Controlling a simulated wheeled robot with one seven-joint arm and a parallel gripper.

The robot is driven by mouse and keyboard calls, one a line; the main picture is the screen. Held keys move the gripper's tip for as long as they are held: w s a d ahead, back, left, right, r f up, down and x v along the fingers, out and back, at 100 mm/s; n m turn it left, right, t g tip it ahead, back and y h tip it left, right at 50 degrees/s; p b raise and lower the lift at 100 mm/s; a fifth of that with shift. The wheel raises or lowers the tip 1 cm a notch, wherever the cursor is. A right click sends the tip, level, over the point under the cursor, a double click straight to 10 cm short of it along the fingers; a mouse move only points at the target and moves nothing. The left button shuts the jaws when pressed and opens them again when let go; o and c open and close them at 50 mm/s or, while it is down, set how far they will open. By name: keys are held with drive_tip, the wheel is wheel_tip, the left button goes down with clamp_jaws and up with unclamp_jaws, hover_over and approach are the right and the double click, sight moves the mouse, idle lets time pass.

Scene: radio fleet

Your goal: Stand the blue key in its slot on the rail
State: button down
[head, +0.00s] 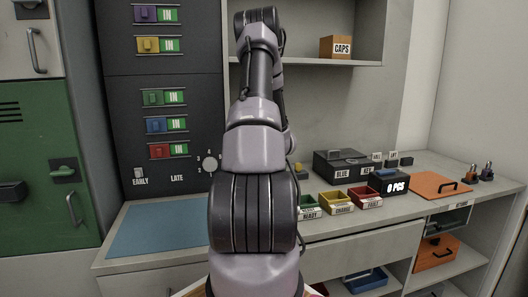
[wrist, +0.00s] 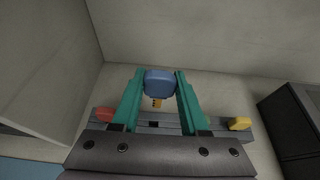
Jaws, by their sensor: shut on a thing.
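In the wrist view my gripper (wrist: 160,88), with teal fingers, is shut on the blue key (wrist: 160,80). A short orange-yellow tip of the key (wrist: 157,103) shows between the fingers. The grey rail (wrist: 222,129) lies beyond the fingers, with a red key (wrist: 105,115) on its left part and a yellow key (wrist: 240,124) at its right. A dark slot (wrist: 154,124) shows on the rail between them, close to the key's tip in the picture. I cannot tell whether the key touches the rail. In the head view my arm hides the gripper and the blue key.
In the head view a blue mat (head: 150,229) lies on the counter at left. Small bins, green, yellow (head: 336,202) and red, stand right of my arm, before a black box (head: 342,165). An orange panel (head: 440,186) lies farther right. A shelf with a CAPS box (head: 336,47) hangs above.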

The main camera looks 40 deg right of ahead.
drive_tip(key=shift+f, duration=2.9)
drive_tip(key=shift+a+f, duration=0.1)
drive_tip(key=shift+f, duration=1.75)
drive_tip(key=shift+c, duration=1.7)
unclamp_jaws()
drive_tip(key=v, duration=1.1)
drive_tip(key=shift+f, duration=0.1)
